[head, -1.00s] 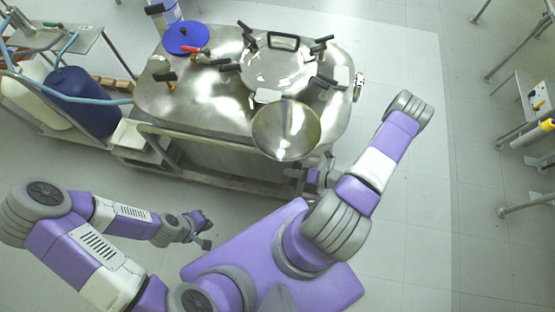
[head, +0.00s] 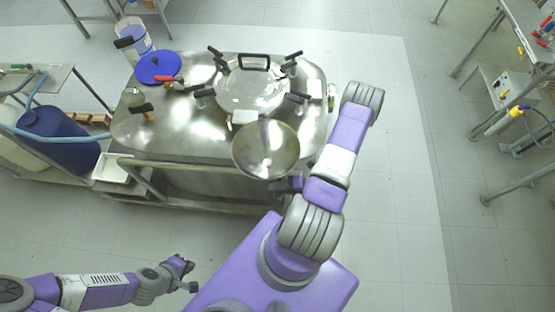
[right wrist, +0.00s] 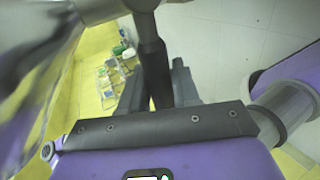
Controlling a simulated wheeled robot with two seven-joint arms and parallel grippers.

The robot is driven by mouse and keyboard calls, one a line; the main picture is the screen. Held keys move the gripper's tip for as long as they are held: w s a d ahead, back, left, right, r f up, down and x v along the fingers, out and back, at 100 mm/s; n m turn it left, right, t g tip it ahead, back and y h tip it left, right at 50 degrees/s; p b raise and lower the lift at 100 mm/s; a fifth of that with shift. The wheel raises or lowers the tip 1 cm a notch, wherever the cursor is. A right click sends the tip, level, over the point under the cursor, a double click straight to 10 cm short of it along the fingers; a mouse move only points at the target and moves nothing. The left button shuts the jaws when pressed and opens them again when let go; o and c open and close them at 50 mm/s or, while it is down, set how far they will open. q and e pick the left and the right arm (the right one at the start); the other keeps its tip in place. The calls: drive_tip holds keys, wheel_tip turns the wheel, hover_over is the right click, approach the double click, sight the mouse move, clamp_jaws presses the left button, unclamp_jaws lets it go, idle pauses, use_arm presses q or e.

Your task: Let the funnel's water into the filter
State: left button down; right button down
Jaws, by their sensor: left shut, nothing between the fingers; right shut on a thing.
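The funnel (head: 265,148) is a wide, shiny steel bowl at the front edge of a large steel vessel (head: 160,118); I cannot tell the water level in it. The vessel has a round clear lid (head: 250,92) with black clamps, and I cannot tell whether it is the filter. My right gripper (head: 291,185) is just below the funnel, partly hidden by my arm. In the right wrist view it is shut on a black handle (right wrist: 150,60), with a shiny curved surface at the left. My left gripper (head: 188,275) is shut and empty, low over the floor, away from the vessel.
A blue round lid (head: 158,68) and black- and red-handled valves (head: 142,108) sit on the vessel top. A rail (head: 185,165) runs along its front. A blue drum (head: 62,138) stands at the left. The floor at the right (head: 410,200) is clear.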

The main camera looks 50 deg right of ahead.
drive_tip(key=shift+r, duration=0.1)
drive_tip(key=c, duration=1)
unclamp_jaws()
drive_tip(key=shift+o, duration=0.2)
drive_tip(key=v, duration=0.7)
drive_tip(key=shift+s+d+b, duration=0.15)
drive_tip(key=shift+s+b, duration=0.05)
drive_tip(key=shift+b, duration=0.1)
drive_tip(key=shift+r, duration=0.1)
